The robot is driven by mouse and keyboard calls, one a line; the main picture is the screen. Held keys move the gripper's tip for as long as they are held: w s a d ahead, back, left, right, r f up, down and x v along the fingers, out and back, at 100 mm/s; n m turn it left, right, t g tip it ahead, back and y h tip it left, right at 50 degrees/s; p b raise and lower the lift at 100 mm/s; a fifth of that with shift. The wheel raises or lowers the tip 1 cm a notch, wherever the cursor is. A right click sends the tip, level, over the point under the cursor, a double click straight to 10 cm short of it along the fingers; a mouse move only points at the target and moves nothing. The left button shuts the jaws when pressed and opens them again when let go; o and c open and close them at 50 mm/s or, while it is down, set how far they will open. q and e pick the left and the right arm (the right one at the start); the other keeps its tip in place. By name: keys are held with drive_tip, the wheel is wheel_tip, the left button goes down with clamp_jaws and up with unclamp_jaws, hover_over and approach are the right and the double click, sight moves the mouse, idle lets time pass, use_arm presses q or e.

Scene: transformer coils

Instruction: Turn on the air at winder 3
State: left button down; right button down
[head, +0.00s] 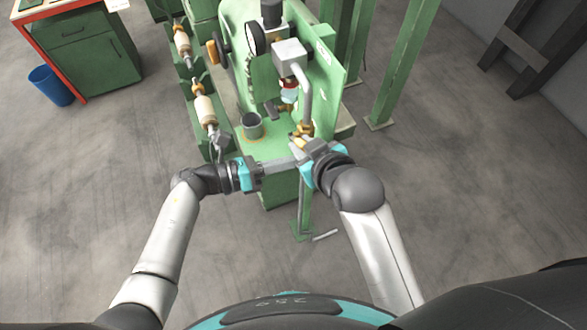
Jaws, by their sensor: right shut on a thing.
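A green winder (325,75) stands in the middle of the head view. A grey air pipe (305,95) comes down its front right side to a brass valve (305,130). My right gripper (297,142) is at the valve, shut on what looks like its small handle; the fingers mostly hide it. My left gripper (288,163) points right, just below the right one, by the front of the winder. I cannot tell whether its fingers are apart, or whether it touches the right gripper. No number for the winder is readable.
A grey cup (252,125) stands on the winder's base. A green trough with tan rollers (206,110) runs along the left. A green cabinet (95,60) and blue bin (50,85) stand at the upper left. A green post (397,65) stands right. Floor on both sides is clear.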

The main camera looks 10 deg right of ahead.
use_arm(q)
drive_tip(key=shift+w+a+r, duration=0.15)
drive_tip(key=shift+w+r, duration=0.05)
drive_tip(key=shift+r, duration=0.1)
